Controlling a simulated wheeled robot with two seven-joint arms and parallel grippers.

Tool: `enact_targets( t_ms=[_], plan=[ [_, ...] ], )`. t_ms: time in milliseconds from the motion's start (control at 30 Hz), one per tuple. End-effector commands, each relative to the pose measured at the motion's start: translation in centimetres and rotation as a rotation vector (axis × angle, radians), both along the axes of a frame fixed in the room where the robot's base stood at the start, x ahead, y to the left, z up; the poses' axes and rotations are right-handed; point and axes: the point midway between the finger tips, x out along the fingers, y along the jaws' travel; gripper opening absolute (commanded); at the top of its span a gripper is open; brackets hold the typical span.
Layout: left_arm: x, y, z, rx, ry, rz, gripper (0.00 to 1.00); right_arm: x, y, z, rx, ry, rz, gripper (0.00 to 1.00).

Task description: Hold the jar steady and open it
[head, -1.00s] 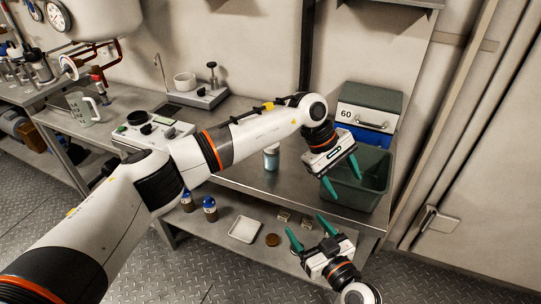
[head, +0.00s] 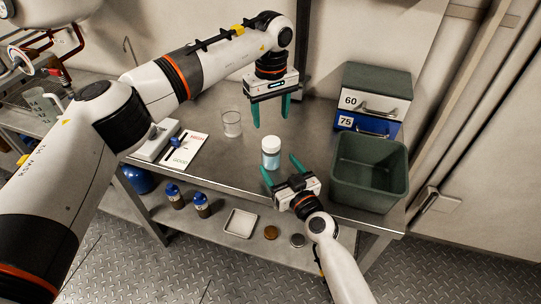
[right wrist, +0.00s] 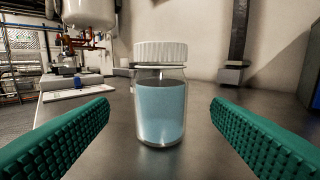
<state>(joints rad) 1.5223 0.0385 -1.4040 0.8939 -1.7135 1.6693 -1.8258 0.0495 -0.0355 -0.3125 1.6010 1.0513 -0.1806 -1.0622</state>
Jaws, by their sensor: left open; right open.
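The jar (head: 271,153) is clear with pale blue contents and stands upright on the steel bench. Its ribbed white lid (right wrist: 160,52) is on it in the right wrist view. My right gripper (head: 283,166) is open at the jar's near side. In the right wrist view the jar stands ahead, centred between the two green fingers (right wrist: 160,128), with space on both sides. My left gripper (head: 271,112) is open, fingers pointing down, above and behind the jar in the head view. Neither gripper appears to touch the jar.
A green bin (head: 369,170) stands right of the jar, before drawers marked 60 and 75 (head: 372,100). A glass beaker (head: 232,124) and a white card (head: 186,149) are to the left. A lower shelf holds bottles (head: 202,204) and a white tray (head: 240,223).

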Motion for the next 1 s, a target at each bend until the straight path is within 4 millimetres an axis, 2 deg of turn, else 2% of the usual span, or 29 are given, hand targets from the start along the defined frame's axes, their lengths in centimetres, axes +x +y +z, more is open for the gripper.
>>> enact_targets(
  t_ms=[100,300,733,1000],
  plan=[
    [0.0,0.0,0.0,-0.001,0.000,0.000,0.60,2.1,1.0,0.1,0.001,0.000,0.000,0.73],
    [0.0,-0.1,0.0,-0.001,0.000,0.000,0.60,4.3,2.2,0.0,0.000,0.000,0.001,0.73],
    [0.0,-0.1,0.0,-0.001,0.000,0.000,0.60,5.0,2.5,0.0,0.000,0.001,0.000,0.73],
    [0.0,-0.1,0.0,-0.001,0.000,0.000,0.60,5.0,2.5,-0.1,-0.001,0.000,0.000,0.29]
  ],
)
